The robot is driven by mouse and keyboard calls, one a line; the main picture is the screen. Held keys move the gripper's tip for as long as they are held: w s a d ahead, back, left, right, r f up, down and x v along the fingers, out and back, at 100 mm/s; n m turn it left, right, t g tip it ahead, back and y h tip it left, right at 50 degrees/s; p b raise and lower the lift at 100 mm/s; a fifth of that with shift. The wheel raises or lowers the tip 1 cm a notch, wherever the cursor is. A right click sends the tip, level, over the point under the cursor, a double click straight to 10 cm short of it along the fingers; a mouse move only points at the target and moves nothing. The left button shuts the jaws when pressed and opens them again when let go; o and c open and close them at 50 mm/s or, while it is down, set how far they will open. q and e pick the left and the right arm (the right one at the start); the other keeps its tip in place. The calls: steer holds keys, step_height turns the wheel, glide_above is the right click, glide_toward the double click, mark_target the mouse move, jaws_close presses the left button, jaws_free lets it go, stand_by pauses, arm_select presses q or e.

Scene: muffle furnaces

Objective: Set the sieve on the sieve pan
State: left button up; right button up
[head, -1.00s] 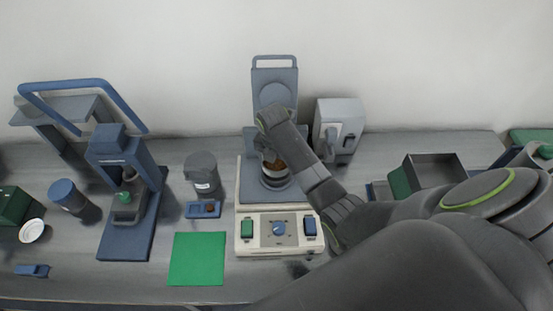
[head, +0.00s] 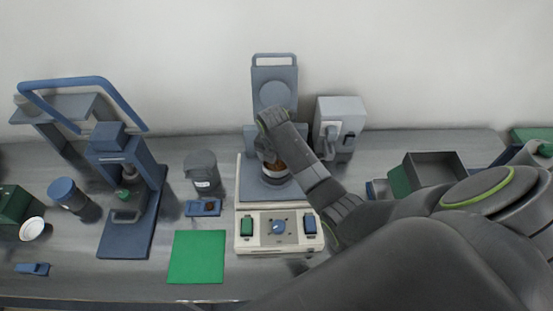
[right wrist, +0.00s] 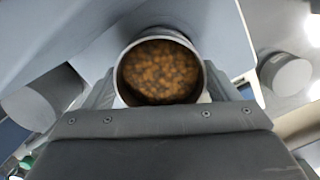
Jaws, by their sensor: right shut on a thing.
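The sieve, a round metal cup with brown pellets in it (right wrist: 160,70), is held by my right gripper. It also shows in the head view (head: 277,167), partly hidden by the gripper. My right gripper (head: 268,152) is shut on the sieve's side, over the plate of the shaker. The sieve pan (head: 275,181) is a grey round dish on that plate, directly below the sieve. Most of it is hidden, and I cannot tell whether the sieve touches it. My left gripper is not in view.
The cream shaker base (head: 279,232) has green and blue switches and a dial. A grey box device (head: 340,125) stands close behind my right wrist. A dark grey jar (head: 202,172) and small blue tray (head: 203,208) are left of the shaker. A green mat (head: 197,257) lies front left.

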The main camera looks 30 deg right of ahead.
steer(key=shift+f, duration=0.4)
stand_by(0.3)
steer(key=o, duration=1)
steer(key=shift+r, duration=3.5)
